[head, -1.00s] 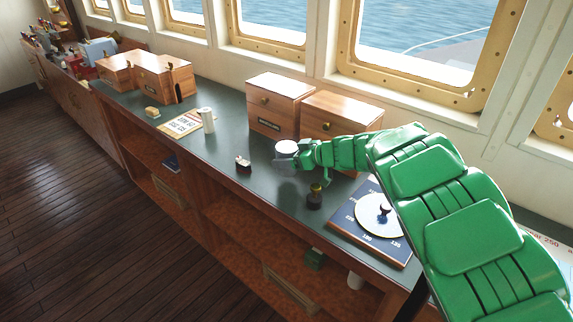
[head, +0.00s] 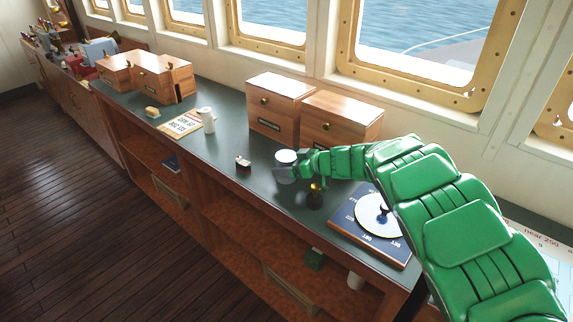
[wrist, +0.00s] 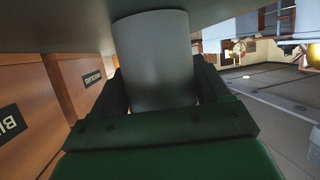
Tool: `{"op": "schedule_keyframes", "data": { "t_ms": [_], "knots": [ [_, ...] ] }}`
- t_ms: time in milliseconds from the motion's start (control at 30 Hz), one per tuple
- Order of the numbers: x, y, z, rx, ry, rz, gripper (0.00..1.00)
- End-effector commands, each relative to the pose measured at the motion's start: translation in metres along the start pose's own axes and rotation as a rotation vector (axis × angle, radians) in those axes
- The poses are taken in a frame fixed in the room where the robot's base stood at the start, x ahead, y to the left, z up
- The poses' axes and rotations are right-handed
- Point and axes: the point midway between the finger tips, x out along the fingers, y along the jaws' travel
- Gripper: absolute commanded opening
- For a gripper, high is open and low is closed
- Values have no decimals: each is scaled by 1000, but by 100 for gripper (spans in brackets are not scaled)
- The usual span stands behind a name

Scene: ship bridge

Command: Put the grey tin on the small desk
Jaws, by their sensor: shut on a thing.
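The grey tin (head: 285,172) is upright with a pale top, at the middle of the long dark-topped counter (head: 232,150). My gripper (head: 298,166) reaches it from the right and is shut on it. In the wrist view, the tin (wrist: 155,60) stands between my gripper's two dark jaws (wrist: 158,88). That view is upside down, with a flat surface close to the tin's far end. I cannot tell whether the tin touches the counter or hangs just above it. I cannot make out a separate small desk in these frames.
Wooden boxes (head: 279,93) stand behind the tin by the windows. A small dark bottle (head: 315,198) and a blue board with a white disc (head: 350,222) are near my arm. A small object (head: 243,162), a white cylinder (head: 207,120) and a card (head: 182,124) lie left. The wooden floor (head: 80,190) is clear.

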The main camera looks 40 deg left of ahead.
Motion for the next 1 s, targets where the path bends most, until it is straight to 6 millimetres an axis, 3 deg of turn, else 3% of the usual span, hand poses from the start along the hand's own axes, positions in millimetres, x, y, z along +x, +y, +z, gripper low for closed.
{"op": "schedule_keyframes", "data": {
  "t_ms": [100, 133, 267, 667, 1000],
  "knots": [
    [1, 0, 3, 0, 1, 0, 37],
    [1, 0, 2, 0, 0, 0, 80],
    [1, 0, 2, 0, 0, 0, 100],
    [-2, 0, 2, 0, 0, 0, 100],
    [-38, 1, 2, 0, -1, 3, 100]
  ]
}}
